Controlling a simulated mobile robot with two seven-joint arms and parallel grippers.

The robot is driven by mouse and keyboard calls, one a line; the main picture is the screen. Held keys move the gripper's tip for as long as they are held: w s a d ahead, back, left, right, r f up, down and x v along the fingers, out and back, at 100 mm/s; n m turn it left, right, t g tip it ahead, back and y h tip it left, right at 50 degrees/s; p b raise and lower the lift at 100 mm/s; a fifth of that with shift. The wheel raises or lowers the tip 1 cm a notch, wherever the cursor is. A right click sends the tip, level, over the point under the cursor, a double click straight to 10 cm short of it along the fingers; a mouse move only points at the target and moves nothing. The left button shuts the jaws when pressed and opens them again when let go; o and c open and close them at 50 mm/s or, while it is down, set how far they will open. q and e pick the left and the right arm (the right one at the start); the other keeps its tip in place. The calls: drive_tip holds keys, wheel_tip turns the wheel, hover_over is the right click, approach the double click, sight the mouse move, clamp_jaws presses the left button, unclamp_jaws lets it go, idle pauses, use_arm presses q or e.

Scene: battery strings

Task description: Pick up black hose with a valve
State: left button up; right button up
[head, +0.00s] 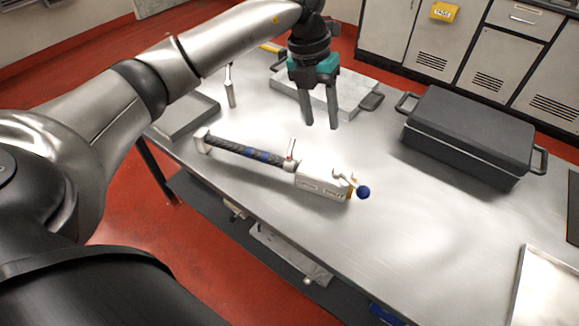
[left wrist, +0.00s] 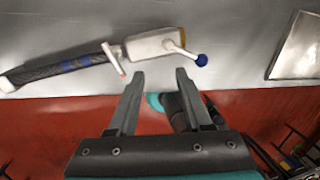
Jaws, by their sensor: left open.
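The black hose (head: 240,149) with blue bands lies on the metal table. A pale valve block (head: 322,180) with a lever and a blue ball knob (head: 363,192) is at its right end. My left gripper (head: 321,126) is open and empty above the table, behind the hose in the head view and apart from it. In the left wrist view, the hose (left wrist: 62,66) and valve block (left wrist: 150,46) lie beyond the open fingertips (left wrist: 161,76). My right gripper is in neither view.
A dark lidded case (head: 470,130) with handles stands at the right of the table. A pale flat box (head: 355,94) is behind my gripper. A grey tray (head: 185,120) lies at the left and a metal tray (head: 535,290) at the lower right. The front middle is clear.

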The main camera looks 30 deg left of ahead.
use_arm(q)
drive_tip(key=r+n+y, duration=0.1)
drive_tip(key=r+y, duration=0.1)
hover_over(291, 147)
drive_tip(key=d, duration=0.1)
drive_tip(key=shift+g, duration=0.3)
drive_tip(key=f, duration=0.7)
drive_tip(key=f+b, duration=0.1)
drive_tip(key=f, duration=0.2)
drive_tip(key=shift+s+a+f, duration=0.1)
drive_tip(key=shift+a+f, duration=0.1)
drive_tip(key=shift+a, duration=0.05)
drive_tip(key=f, duration=0.3)
drive_tip(key=f+b, duration=0.1)
drive_tip(key=f, duration=0.1)
drive_tip(key=shift+a+f, duration=0.1)
drive_tip(key=shift+a, duration=0.15)
clamp_jaws()
drive_tip(key=shift+r, duration=0.2)
